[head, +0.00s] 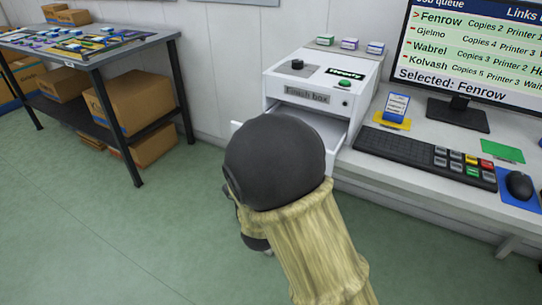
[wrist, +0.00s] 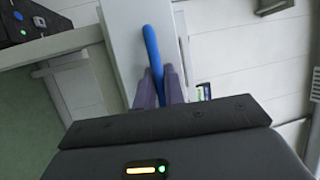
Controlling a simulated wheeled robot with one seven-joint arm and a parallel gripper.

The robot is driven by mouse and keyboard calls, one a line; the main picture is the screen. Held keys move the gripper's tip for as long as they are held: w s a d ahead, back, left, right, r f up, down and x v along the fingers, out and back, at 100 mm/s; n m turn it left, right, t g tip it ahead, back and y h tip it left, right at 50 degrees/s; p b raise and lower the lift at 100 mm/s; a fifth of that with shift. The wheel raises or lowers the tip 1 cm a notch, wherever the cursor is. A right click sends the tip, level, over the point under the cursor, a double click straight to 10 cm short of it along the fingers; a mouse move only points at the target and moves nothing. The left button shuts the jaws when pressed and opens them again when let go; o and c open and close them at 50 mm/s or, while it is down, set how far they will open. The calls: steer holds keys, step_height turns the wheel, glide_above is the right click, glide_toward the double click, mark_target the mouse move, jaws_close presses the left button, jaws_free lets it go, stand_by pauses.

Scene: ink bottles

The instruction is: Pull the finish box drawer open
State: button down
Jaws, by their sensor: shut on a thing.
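The white finish box (head: 285,88) stands on the counter in the head view, with its name label on the front. Its drawer (head: 330,127) is pulled out below the label, and its inside shows in part; my arm covers much of its front. In the wrist view, a long blue handle (wrist: 151,45) runs along the pale drawer front (wrist: 124,40). My gripper (wrist: 161,90) is shut on the blue handle, with a finger on each side. In the head view my arm hides the fingers and the handle.
A monitor (head: 470,45), keyboard (head: 415,158) and mouse (head: 519,185) are on the counter at right. A blue-labelled bottle (head: 396,106) stands on a yellow pad. A metal table (head: 110,57) with cardboard boxes is at left. The green floor between is clear.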

steer(key=c, duration=1.8)
jaws_free()
steer(key=shift+d, duration=0.1)
steer(key=s+f+b, duration=0.1)
steer(key=s+b, duration=0.4)
steer(key=s+f+b, duration=0.1)
steer(key=s+b, duration=0.5)
steer(key=s+f+b, duration=0.1)
steer(key=s+b, duration=0.4)
steer(key=s, duration=0.1)
steer(key=shift+a, duration=0.25)
